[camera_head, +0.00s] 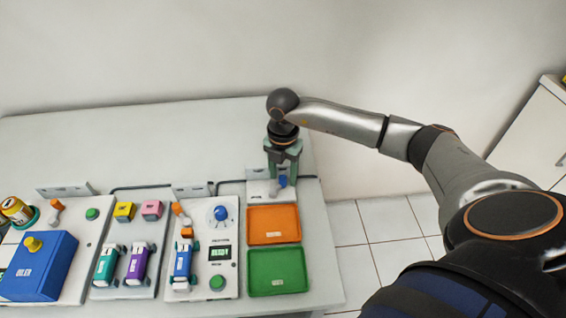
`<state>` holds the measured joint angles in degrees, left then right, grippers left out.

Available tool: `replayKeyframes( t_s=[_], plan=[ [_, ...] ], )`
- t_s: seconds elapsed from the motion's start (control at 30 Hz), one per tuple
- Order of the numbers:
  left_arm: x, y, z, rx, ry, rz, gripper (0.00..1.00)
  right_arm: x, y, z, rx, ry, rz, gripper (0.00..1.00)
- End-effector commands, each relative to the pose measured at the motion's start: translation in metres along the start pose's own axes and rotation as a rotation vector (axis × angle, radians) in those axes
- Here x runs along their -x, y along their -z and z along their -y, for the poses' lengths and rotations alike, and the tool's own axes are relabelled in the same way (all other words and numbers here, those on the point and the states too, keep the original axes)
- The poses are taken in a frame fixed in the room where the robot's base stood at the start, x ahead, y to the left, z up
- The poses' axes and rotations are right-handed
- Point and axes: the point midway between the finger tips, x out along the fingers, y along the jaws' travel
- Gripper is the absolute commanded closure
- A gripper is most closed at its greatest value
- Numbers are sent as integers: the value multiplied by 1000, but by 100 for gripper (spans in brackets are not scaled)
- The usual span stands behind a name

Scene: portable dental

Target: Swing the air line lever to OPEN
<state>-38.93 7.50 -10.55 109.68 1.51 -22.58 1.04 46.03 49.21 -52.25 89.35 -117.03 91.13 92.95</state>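My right gripper (283,170) reaches in from the right and points down over a small white panel (257,189) at the table's back right. A small blue part (282,181) shows at the fingertips; it may be a lever handle on that panel. The fingers hide much of it, and I cannot tell whether they grip it. Two orange lever-like handles stand on other panels, one at the left (56,206) and one in the middle (180,209). No readable label shows which is the air line lever. My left gripper is out of view.
An orange tray (249,239) and a green tray (250,289) lie in front of the gripper. The middle panel carries a blue knob (220,213), a display (219,254) and a green button (217,282). A blue box (38,267) stands far left. The table's back is clear.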

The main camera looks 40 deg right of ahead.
Motion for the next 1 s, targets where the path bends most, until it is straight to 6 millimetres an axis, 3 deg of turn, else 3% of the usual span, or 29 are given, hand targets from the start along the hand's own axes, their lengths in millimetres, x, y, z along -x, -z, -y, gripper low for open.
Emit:
replayKeyframes(
  t_s=[0.37,0.8,1.0],
  plan=[
    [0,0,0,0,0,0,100,10,0,-1,1,-2,0,45],
    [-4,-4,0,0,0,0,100,99,0,-1,0,-4,2,45],
    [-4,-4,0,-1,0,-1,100,121,0,0,0,-2,0,45]
  ],
)
